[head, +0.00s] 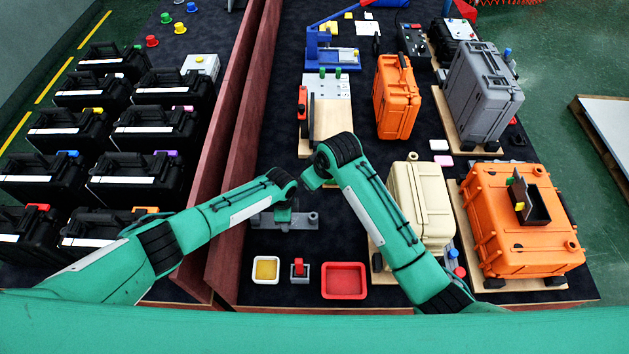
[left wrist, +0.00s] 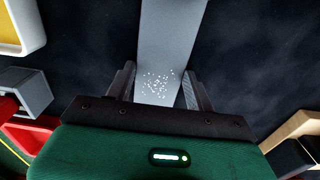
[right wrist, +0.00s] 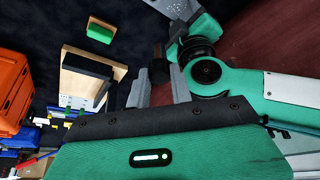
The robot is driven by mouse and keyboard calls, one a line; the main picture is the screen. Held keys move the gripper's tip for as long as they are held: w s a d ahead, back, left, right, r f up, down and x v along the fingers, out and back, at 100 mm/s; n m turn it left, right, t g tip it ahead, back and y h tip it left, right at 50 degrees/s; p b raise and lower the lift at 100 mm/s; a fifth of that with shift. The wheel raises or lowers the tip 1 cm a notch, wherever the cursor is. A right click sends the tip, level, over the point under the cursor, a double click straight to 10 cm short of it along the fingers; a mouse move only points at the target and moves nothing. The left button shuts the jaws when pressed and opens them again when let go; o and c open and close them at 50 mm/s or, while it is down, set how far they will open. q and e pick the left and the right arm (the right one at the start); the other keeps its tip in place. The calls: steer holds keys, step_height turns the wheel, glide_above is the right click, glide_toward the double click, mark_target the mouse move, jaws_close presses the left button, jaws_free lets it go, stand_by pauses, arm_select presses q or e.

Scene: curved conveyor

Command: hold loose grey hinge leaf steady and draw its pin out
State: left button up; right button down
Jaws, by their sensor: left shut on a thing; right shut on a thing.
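The grey hinge leaf (left wrist: 170,40) is a flat plate with a patch of white specks. It runs between the fingers of my left gripper (left wrist: 155,88), which is shut on it. In the head view the leaf (head: 262,220) shows beside my left gripper (head: 284,214), partly hidden by it. Part of a grey plate with holes also shows at the top of the right wrist view. My right gripper (right wrist: 160,88) is shut on the dark pin (right wrist: 157,67), with a brownish end showing. I cannot tell whether the pin still touches the leaf; my arms hide the join in the head view.
A yellow-filled tray (head: 265,269), a small red-and-grey clamp (head: 299,269) and a red tray (head: 344,280) stand in front. A cream case (head: 424,200) and an orange case (head: 520,235) stand to the right. A brown partition (head: 228,150) runs on the left.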

arm_select(q)
steer(key=o, duration=1.3)
steer(key=shift+o, duration=0.2)
step_height(320, 180, up, 12)
